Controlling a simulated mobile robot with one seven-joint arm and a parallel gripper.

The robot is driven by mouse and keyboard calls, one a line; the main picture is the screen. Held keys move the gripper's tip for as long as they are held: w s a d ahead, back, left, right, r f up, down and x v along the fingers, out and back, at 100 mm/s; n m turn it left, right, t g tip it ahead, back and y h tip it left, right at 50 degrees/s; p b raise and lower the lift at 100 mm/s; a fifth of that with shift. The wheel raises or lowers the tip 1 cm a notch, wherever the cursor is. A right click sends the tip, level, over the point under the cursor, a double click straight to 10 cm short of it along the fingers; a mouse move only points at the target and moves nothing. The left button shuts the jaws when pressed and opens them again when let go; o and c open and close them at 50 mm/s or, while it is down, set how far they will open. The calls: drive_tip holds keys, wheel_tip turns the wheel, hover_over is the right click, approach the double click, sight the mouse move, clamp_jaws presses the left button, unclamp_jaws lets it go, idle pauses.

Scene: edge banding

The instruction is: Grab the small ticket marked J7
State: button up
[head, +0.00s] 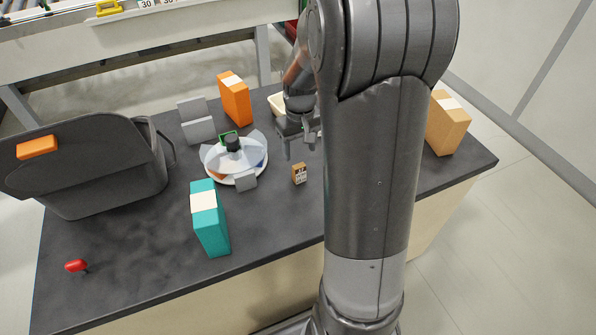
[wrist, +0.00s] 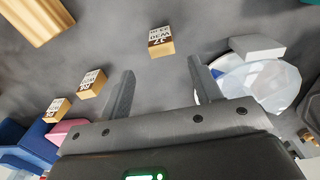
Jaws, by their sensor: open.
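A small tan ticket block (wrist: 161,40) with a white-and-brown printed label lies on the dark table. Its upside-down print seems to end in 7, but is too small to be sure it is J7. It also shows in the head view (head: 299,174), just in front of my gripper (head: 300,152). In the wrist view my gripper (wrist: 161,70) is open and empty, and the block lies beyond its fingertips, roughly between their lines. Two similar blocks, one nearer (wrist: 91,83) and one farther (wrist: 57,108), lie to the left; their marks are unclear. My arm hides them in the head view.
A round white stand with clear vanes (head: 236,160) and a grey block (head: 246,181) are left of the ticket. A teal box (head: 212,235), orange box (head: 235,103), grey bin (head: 90,170) and tan box (head: 447,125) stand around. The table right in front is clear.

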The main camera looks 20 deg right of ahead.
sight(299, 166)
wheel_tip(299, 166, down, 9)
drive_tip(key=shift+s+a+f, duration=0.1)
drive_tip(key=shift+s+a, duration=0.05)
idle(0.4)
drive_tip(key=c, duration=1.1)
